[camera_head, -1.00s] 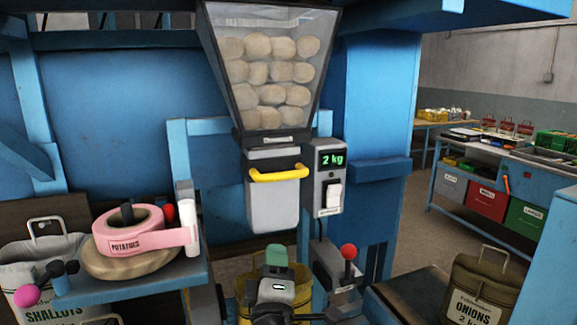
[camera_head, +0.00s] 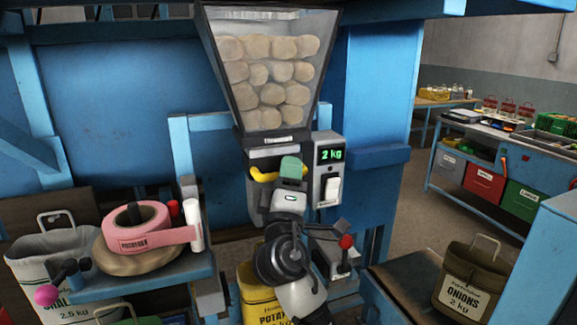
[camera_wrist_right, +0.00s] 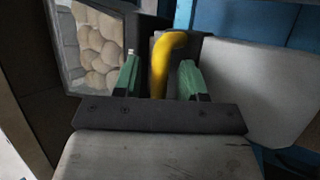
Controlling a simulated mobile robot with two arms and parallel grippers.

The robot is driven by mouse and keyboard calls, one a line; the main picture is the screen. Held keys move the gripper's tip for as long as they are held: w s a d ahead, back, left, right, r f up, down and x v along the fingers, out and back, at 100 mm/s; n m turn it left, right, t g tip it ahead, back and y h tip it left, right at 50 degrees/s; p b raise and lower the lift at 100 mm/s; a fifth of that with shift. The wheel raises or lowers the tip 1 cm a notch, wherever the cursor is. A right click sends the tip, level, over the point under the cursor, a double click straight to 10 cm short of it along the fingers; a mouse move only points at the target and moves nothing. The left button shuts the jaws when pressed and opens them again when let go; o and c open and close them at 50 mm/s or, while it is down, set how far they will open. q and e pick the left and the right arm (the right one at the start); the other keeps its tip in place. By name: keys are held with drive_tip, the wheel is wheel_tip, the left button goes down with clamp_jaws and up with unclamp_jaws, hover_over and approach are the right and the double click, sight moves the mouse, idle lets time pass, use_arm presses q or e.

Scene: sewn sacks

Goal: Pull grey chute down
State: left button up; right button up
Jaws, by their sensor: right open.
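The grey chute (camera_head: 255,203) hangs under the hopper, partly hidden behind my right gripper in the head view. Its yellow handle (camera_head: 262,176) crosses the front, with only the left part well seen. My right gripper (camera_head: 290,172) is up in front of the handle. In the right wrist view, the handle (camera_wrist_right: 162,65) stands between the two green fingertips of my open right gripper (camera_wrist_right: 159,78), with a gap at each side. The pale chute wall (camera_wrist_right: 250,90) fills the right of that view. My left gripper is not in view.
The hopper (camera_head: 265,75) above holds several potatoes. A "2 kg" display box (camera_head: 329,155) and a red-knobbed lever (camera_head: 346,242) are close on the right. A yellow sack (camera_head: 262,300) stands below. A shelf with pink tape (camera_head: 135,230) is at left.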

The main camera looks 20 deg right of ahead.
drive_tip(key=shift+w, duration=0.15)
drive_tip(key=shift+c, duration=0.3)
clamp_jaws()
drive_tip(key=shift+f, duration=0.1)
